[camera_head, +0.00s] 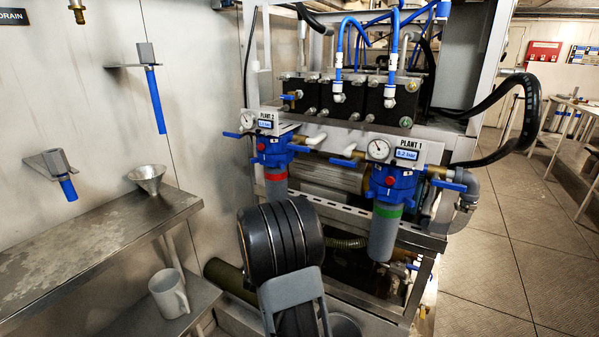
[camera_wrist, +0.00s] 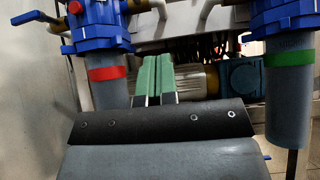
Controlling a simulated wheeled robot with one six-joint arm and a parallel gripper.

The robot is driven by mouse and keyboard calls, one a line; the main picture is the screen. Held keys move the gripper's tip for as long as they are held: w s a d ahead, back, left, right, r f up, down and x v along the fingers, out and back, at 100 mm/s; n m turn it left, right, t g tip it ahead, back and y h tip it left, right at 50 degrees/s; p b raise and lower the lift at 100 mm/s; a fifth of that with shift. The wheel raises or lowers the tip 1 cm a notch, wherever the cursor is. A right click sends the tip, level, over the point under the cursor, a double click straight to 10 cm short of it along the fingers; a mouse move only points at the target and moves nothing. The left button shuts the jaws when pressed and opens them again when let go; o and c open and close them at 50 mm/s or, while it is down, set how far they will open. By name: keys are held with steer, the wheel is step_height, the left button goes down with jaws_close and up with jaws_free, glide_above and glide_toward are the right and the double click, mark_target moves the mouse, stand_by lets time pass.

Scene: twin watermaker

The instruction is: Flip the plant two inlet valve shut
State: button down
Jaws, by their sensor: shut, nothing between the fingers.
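The plant two unit stands left of centre in the head view, with a "PLANT 2" panel (camera_head: 265,122) and a blue filter head (camera_head: 270,148) with a red band. A blue lever (camera_head: 233,134) sticks out sideways to its left; it also shows at the upper left of the wrist view (camera_wrist: 32,17), roughly level. A white handle (camera_head: 316,139) is on its right side. My gripper (camera_wrist: 153,62) is shut and empty, its green fingers between the two filter housings, right of the red band and apart from the lever. In the head view my arm hides the gripper.
The plant one filter (camera_head: 387,215), with a green band, stands to the right. Its blue lever (camera_head: 452,186) points right. A steel shelf (camera_head: 90,240) with a funnel (camera_head: 147,178) is at left, and a mug (camera_head: 169,293) sits lower.

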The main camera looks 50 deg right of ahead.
stand_by(0.3)
steer(key=p, duration=0.6)
glide_toward(299, 147)
steer(key=d+r, duration=0.3)
steer(key=d, duration=0.2)
steer(key=shift+w+d, duration=0.35)
steer(key=shift+d, duration=0.05)
